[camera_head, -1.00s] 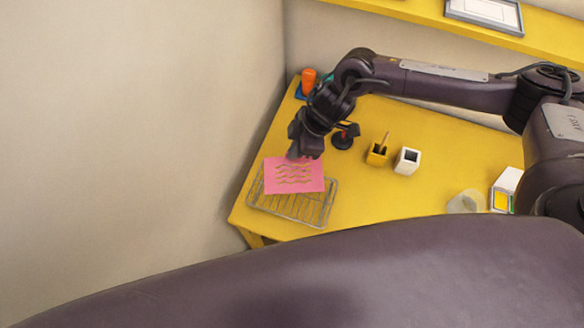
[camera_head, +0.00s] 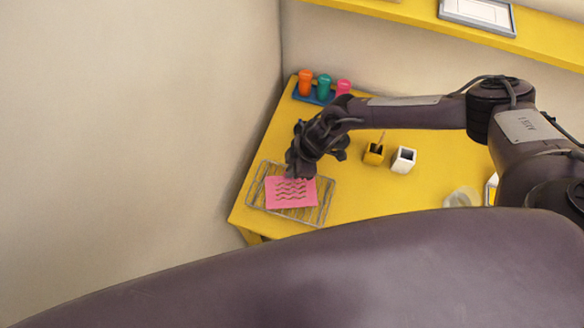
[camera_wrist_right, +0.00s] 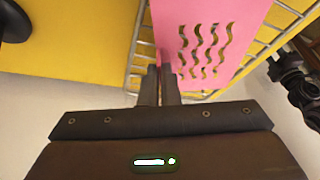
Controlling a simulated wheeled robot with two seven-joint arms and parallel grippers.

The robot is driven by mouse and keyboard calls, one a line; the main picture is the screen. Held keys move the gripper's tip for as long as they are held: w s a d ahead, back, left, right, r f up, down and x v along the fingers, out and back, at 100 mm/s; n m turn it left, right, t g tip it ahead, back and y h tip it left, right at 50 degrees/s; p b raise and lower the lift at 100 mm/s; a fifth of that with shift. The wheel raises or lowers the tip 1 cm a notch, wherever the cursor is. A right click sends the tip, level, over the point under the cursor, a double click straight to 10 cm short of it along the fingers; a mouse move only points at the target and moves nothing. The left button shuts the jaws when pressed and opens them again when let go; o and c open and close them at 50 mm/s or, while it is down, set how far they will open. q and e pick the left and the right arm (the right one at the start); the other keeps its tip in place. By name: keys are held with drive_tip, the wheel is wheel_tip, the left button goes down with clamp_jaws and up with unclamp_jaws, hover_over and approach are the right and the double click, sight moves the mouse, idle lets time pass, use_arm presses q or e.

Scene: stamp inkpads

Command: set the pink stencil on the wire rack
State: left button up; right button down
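The pink stencil (camera_head: 291,193), a thin sheet with wavy cut-outs, lies flat over the wire rack (camera_head: 318,214), at or very near its bars. In the right wrist view the stencil (camera_wrist_right: 235,22) covers part of the rack (camera_wrist_right: 262,48). My right gripper (camera_head: 298,172) is at the stencil's far edge. In the wrist view its fingers (camera_wrist_right: 162,72) are close together at the stencil's edge and look shut on it. The exact contact between stencil and bars is hard to see.
The rack stands at the yellow table's (camera_head: 375,195) left corner, near the wall. Orange (camera_head: 306,83), teal (camera_head: 324,86) and pink (camera_head: 343,88) stamps stand on a blue tray at the back.

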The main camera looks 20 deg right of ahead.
drive_tip(key=shift+f, duration=0.2)
drive_tip(key=c, duration=1.7)
unclamp_jaws()
drive_tip(key=shift+r, duration=0.15)
drive_tip(key=shift+d+r, duration=0.1)
drive_tip(key=shift+r, duration=0.1)
drive_tip(key=b+v, duration=0.1)
drive_tip(key=v, duration=1)
drive_tip(key=shift+s+d+r, duration=0.1)
drive_tip(key=shift+r, duration=0.25)
drive_tip(key=shift+f, duration=0.1)
